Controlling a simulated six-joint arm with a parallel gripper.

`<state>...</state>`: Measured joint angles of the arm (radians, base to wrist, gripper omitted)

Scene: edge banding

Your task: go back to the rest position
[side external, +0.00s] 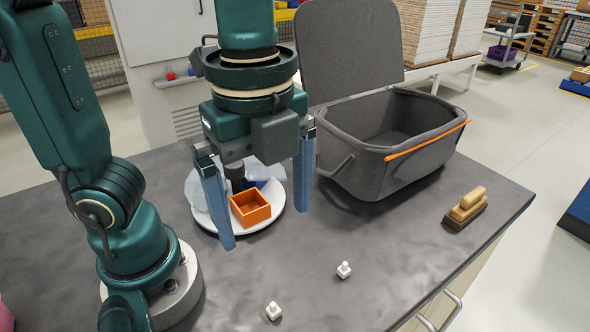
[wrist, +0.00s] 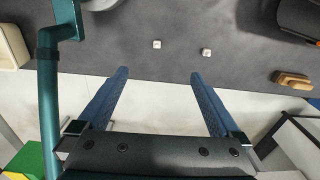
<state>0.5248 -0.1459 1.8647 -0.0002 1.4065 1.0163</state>
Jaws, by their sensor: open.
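My gripper (side external: 265,228) is open, with its two long blue fingers apart and pointing down above the grey worktop (side external: 400,255). Nothing is held between the fingers. In the wrist view my gripper (wrist: 159,74) also shows apart and empty. In the side view a round white plate (side external: 268,222) lies behind the fingers, with an orange open box (side external: 250,208) and some clear and blue pieces on it, partly hidden by my gripper.
Two small white pieces (side external: 344,270) (side external: 273,311) lie on the worktop in front. A dark grey bin (side external: 375,172) with a raised lid stands at the back right. A wooden-handled brush (side external: 466,208) lies near the right edge. The worktop between is clear.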

